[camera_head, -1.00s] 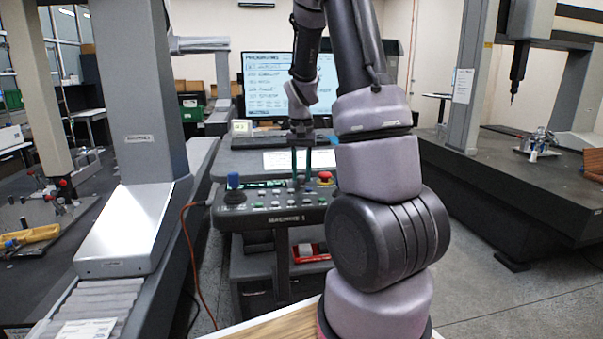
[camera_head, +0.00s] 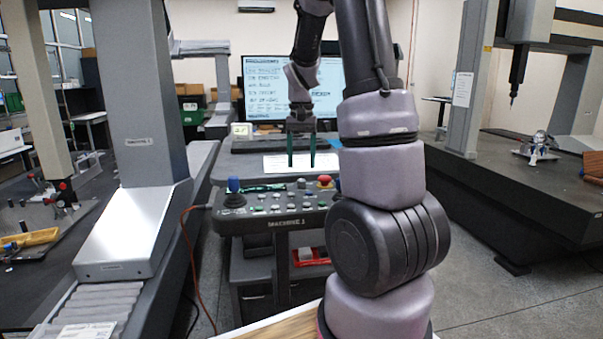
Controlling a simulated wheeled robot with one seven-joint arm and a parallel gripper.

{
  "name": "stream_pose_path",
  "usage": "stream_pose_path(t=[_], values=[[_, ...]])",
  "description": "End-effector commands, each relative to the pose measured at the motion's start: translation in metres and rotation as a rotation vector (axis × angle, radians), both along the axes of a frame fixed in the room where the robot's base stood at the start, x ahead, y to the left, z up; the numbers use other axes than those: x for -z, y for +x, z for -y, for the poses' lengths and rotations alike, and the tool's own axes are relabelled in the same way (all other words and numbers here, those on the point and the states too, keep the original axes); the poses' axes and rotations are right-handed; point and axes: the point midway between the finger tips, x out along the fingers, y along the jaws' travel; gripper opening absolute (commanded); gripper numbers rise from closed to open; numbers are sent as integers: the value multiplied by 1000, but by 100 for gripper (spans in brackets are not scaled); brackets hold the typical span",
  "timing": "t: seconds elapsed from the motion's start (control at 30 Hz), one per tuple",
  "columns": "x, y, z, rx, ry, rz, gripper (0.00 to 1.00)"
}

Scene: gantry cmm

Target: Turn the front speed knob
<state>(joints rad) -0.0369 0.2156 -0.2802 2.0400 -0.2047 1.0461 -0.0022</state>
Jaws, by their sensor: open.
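The control panel (camera_head: 285,224) labelled Machine 1 stands in front of the monitor. It bears a blue-topped joystick (camera_head: 234,186), a red button (camera_head: 325,181) at the right and several small knobs and buttons. These are too small to tell which is the front speed knob. My gripper (camera_head: 301,161) is open and empty, its two green fingers pointing down and well apart. In the picture its fingertips lie above the panel's back edge, in front of a white sheet. They look apart from the panel, though the exact height is hard to tell.
A monitor (camera_head: 293,88) stands behind the panel. A gantry column with a sloped white cover (camera_head: 130,232) stands at left. A dark measuring table (camera_head: 520,190) is at right. An orange cable (camera_head: 187,250) hangs left of the panel. My arm hides the panel's right end.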

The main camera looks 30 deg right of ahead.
Motion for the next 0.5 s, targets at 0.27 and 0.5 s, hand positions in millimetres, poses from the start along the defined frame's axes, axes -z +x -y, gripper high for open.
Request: stream_pose_path(t=[0.27, 0.5], values=[[-46, 0, 0, 1, 0, 1, 64], [-54, 0, 0, 1, 0, -1, 64]])
